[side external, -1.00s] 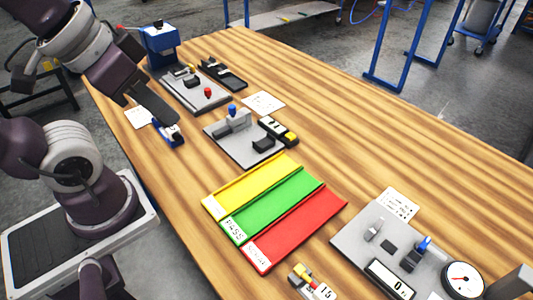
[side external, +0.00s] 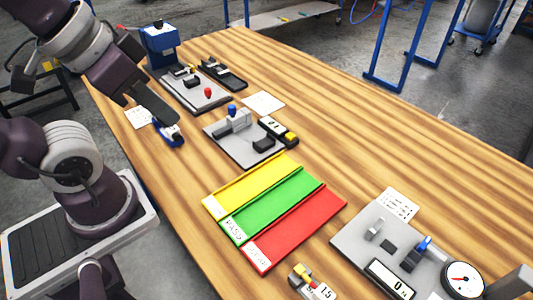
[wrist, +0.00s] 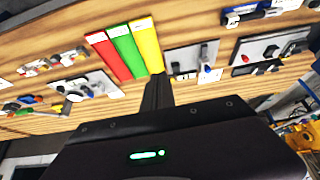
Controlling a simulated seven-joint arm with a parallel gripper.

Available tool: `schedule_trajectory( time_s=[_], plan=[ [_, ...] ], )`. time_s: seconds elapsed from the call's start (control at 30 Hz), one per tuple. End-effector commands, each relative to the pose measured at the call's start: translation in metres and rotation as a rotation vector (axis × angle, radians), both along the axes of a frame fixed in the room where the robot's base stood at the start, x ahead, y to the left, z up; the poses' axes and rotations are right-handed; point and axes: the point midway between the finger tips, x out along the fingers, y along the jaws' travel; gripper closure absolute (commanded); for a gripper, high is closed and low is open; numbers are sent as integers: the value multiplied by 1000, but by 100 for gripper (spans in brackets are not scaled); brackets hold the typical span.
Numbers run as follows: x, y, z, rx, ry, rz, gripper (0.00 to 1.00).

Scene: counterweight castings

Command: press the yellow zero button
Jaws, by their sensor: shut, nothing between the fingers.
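A yellow button (side external: 291,138) sits at the end of a black device with a small display (side external: 272,125), beside the middle grey plate (side external: 225,143). Another yellow part (side external: 301,271) is on a small device with a numeric display at the front edge. No label shows which one is the zero button. My gripper (side external: 174,120) is shut and empty, above a blue and white object (side external: 170,135) at the table's left edge, well left of both yellow parts.
Yellow (side external: 248,183), green (side external: 270,205) and red (side external: 295,228) trays lie mid-table. A grey plate (side external: 350,245) with a display and a dial gauge (side external: 463,279) is at front right. Another plate (side external: 205,98) and a blue machine (side external: 160,42) stand far left. The right rear tabletop is clear.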

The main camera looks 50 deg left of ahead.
Motion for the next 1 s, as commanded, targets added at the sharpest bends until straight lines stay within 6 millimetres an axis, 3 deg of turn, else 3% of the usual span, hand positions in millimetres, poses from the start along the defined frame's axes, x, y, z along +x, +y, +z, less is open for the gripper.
schedule_trajectory(
  time_s=[0.17, 0.27, 0.47, 0.7, 0.83, 1.0],
  plan=[
    [4, 1, 0, 1, -2, -5, 100],
    [26, 6, 2, 12, -15, -27, 100],
    [118, 24, -8, 100, -83, -123, 100],
    [225, 31, -53, 298, -176, -308, 100],
    [264, 26, -78, 404, -222, -426, 100],
    [287, 19, -96, 478, -261, -521, 100]
  ],
)
